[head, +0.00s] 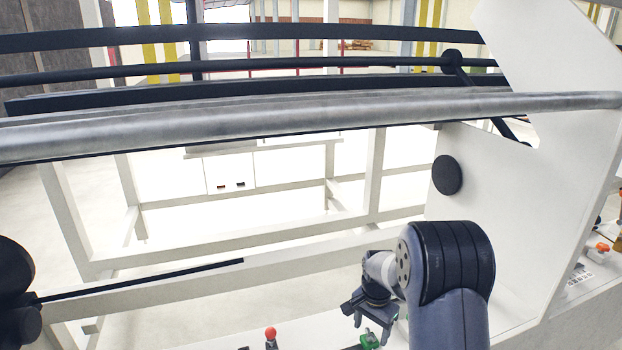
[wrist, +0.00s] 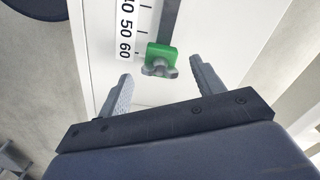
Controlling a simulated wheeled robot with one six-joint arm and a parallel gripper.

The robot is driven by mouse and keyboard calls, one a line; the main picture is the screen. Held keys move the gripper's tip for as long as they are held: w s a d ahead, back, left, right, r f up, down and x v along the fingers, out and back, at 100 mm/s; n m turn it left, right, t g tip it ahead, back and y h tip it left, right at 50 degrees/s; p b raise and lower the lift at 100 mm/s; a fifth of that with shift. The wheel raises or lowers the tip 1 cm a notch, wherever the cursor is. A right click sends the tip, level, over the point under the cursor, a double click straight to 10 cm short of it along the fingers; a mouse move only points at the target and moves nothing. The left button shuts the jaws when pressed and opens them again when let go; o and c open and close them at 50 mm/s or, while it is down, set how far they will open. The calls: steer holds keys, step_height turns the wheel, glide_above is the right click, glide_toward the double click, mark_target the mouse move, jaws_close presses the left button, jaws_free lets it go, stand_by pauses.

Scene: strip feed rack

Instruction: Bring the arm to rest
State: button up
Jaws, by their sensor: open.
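My gripper (wrist: 158,92) is open in the wrist view, its two grey fingers spread apart with nothing between the tips. A green clamp (wrist: 161,58) with a grey wing knob sits just beyond the fingertips, on a dark bar beside a white scale marked 50 and 60. I cannot tell how far the fingers are from it in depth. In the head view my gripper (head: 370,322) points down at the lower right, and the green clamp (head: 370,341) shows just under it at the picture's bottom edge.
A grey metal roller (head: 300,115) and dark rails cross the rack above my arm. A white side plate (head: 500,210) with a black disc (head: 447,175) stands to the right. A red-knobbed lever (head: 270,334) is left of my gripper. The white frame (head: 200,270) is open behind.

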steer(key=n, duration=0.3)
steer(key=shift+n, duration=0.4)
steer(key=n+p, duration=0.1)
steer(key=n, duration=0.3)
steer(key=shift+n, duration=0.4)
step_height(320, 180, up, 10)
steer(key=shift+f, duration=0.2)
steer(key=shift+r, duration=0.1)
